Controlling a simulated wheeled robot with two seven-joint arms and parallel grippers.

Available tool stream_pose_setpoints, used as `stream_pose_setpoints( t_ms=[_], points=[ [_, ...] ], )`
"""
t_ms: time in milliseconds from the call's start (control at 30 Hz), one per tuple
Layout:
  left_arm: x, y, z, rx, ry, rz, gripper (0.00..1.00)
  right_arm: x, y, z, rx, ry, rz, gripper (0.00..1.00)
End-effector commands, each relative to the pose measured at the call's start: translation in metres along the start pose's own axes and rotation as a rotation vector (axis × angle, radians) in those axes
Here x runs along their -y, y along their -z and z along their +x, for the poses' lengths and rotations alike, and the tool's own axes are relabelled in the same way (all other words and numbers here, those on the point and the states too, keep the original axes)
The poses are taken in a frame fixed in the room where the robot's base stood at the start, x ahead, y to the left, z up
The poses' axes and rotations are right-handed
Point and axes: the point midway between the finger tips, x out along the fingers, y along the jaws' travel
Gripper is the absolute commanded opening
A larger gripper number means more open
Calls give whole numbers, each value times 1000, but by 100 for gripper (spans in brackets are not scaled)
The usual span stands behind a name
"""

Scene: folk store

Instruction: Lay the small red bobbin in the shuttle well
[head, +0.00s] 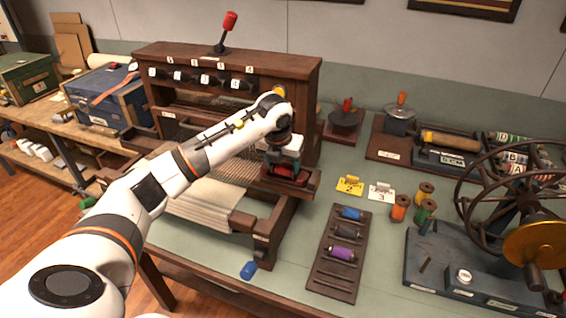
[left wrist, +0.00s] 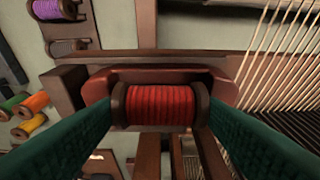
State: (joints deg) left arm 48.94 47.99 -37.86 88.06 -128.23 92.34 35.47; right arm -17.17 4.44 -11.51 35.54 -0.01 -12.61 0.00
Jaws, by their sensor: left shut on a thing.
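The small red bobbin (left wrist: 160,105) has dark end flanges and lies level between the two green fingers of my left gripper (head: 284,165). The fingers press on its two ends in the left wrist view. The reddish-brown wooden shuttle (left wrist: 98,87) lies directly behind and around the bobbin in that view. The bobbin lines up with the shuttle's well; I cannot tell whether it touches the well floor. In the head view the shuttle (head: 288,188) sits on the loom's right front side, with the gripper just over it. My right gripper is not in view.
A wooden rack (head: 322,282) holds blue, dark and purple bobbins right of the loom. Yellow and white number cards (head: 381,191) and orange and green spools (head: 399,208) stand nearby. A wheel winder (head: 525,215) fills the right. Loom threads (left wrist: 285,60) run beside the shuttle.

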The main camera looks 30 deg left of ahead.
Motion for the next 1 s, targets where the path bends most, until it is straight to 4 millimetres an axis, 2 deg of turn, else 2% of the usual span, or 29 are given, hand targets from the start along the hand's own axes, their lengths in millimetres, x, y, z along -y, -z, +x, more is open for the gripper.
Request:
stream_pose_setpoints(
  t_ms=[167,200,300,333,667,767,1000],
  points=[
    [0,0,0,0,0,0,41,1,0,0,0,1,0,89],
    [0,0,0,0,0,0,70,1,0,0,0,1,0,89],
    [0,0,0,0,0,0,86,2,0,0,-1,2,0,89],
    [0,0,0,0,0,0,89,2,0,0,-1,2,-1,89],
    [0,0,-4,-1,0,0,89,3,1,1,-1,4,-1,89],
    [0,1,-14,-4,0,-1,89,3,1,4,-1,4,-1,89],
    [0,1,-64,-7,0,0,89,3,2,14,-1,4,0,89]
  ],
)
